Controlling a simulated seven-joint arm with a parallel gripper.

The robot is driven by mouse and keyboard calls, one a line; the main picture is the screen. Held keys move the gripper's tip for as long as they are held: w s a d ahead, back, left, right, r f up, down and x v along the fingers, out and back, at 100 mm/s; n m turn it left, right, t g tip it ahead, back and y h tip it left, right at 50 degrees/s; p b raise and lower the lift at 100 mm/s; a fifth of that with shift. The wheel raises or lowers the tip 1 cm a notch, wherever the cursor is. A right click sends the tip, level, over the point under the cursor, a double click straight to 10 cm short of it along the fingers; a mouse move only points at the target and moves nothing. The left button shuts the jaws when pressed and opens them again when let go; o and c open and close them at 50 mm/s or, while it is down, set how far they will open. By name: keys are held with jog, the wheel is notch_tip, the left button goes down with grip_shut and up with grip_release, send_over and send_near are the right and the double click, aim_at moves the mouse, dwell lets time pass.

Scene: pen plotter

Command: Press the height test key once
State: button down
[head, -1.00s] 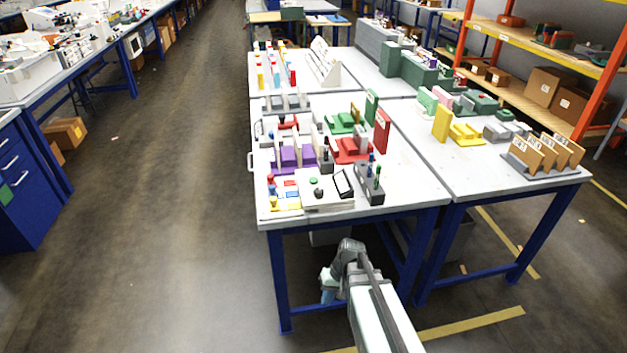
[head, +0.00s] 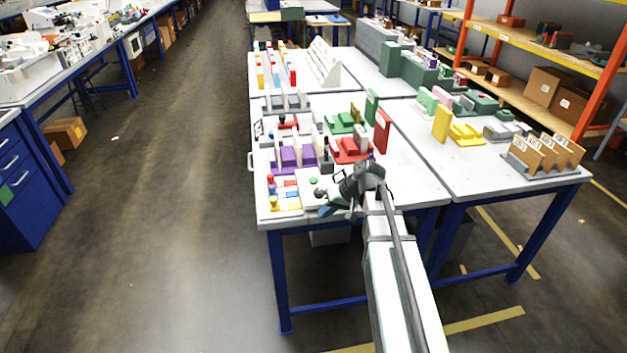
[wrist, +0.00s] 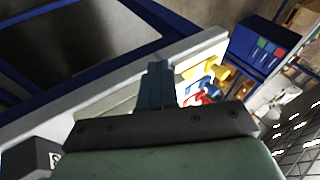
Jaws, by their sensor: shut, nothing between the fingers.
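The white plotter unit (head: 307,194) sits near the front edge of the near table. A green round knob or button (head: 314,181) shows on its top. I cannot make out which part is the height test key. My gripper (head: 327,210) is over the front right part of the unit and hides much of it, including the dark-framed panel. The gripper's blue fingers (wrist: 157,82) are shut and empty in the wrist view, close together in front of a pale surface. I cannot tell whether they touch anything.
Red, yellow and blue pegs (head: 272,190) stand just left of the unit; they also show in the wrist view (wrist: 206,78). Purple holders (head: 293,158) and a red block (head: 350,150) stand behind. The table's front edge (head: 285,221) is close.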

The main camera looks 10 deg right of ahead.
aim_at(316, 180)
jog(key=w+r+m+t, duration=0.2)
jog(key=w+r+t, duration=0.2)
jog(key=w+r, duration=0.8)
jog(key=w, duration=0.4)
jog(key=shift+r+h, duration=0.35)
jog(key=shift+h, duration=0.05)
jog(key=shift+w, duration=0.1)
jog(key=shift+f, duration=4.45)
jog(key=shift+f, duration=0.15)
jog(key=shift+f, duration=0.25)
jog(key=shift+f, duration=0.5)
jog(key=shift+r, duration=0.9)
